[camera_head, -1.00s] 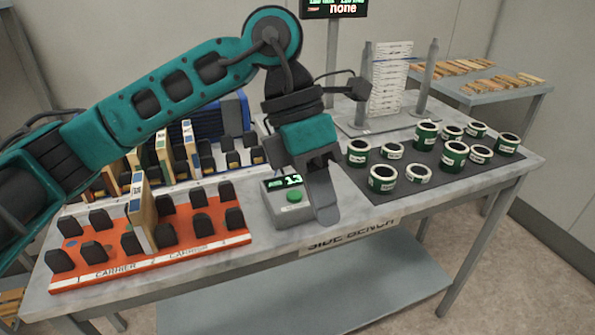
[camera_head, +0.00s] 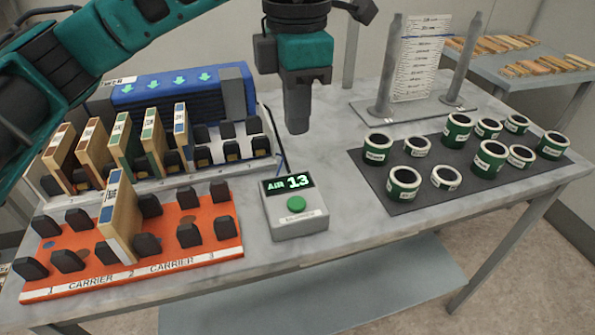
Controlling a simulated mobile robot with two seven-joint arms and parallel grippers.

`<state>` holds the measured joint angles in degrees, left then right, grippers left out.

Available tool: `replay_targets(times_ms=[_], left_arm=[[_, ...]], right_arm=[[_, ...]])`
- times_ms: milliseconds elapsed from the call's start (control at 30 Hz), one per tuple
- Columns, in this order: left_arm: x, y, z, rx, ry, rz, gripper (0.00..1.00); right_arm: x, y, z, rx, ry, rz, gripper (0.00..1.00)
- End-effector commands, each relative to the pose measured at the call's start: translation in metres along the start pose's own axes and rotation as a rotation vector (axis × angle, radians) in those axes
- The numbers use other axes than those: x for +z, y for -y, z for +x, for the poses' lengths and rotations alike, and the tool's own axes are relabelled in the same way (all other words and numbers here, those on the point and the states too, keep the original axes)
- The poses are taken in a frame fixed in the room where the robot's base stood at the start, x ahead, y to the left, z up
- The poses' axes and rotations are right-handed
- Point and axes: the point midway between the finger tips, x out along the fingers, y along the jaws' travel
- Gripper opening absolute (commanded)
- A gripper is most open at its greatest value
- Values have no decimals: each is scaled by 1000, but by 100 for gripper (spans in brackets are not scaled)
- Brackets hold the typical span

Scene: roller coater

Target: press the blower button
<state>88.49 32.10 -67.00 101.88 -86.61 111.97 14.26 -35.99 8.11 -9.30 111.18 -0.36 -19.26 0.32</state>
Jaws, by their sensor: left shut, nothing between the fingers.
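The blower control box (camera_head: 303,227) is grey and stands near the front edge of the table. Its green round button (camera_head: 296,204) is on the sloped top, below a black display reading "AIR 13". My left gripper (camera_head: 297,128) is shut and empty, pointing down. In the picture it is above and behind the box, apart from the button, which is in full view. A blue blower unit (camera_head: 182,93) with green arrows stands at the back left. My right gripper is not in view.
An orange carrier (camera_head: 205,250) with black clips holds one upright panel at front left. A white rack (camera_head: 215,162) holds several panels behind it. Several green-and-white rings stand on a dark mat (camera_head: 400,204) at right. Grey posts (camera_head: 387,70) flank a ruled white card.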

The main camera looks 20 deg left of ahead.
Motion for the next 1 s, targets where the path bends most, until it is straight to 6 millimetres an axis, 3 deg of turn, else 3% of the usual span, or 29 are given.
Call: replay_targets(times_ms=[167,633,800,1000], left_arm=[[-1,0,20,-2,-4,0,0],[-1,1,114,-4,-3,1,0],[0,1,133,-2,-2,1,0],[0,0,139,-1,0,1,0]], right_arm=[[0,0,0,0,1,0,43],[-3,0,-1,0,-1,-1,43],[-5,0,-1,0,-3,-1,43],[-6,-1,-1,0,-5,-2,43]])
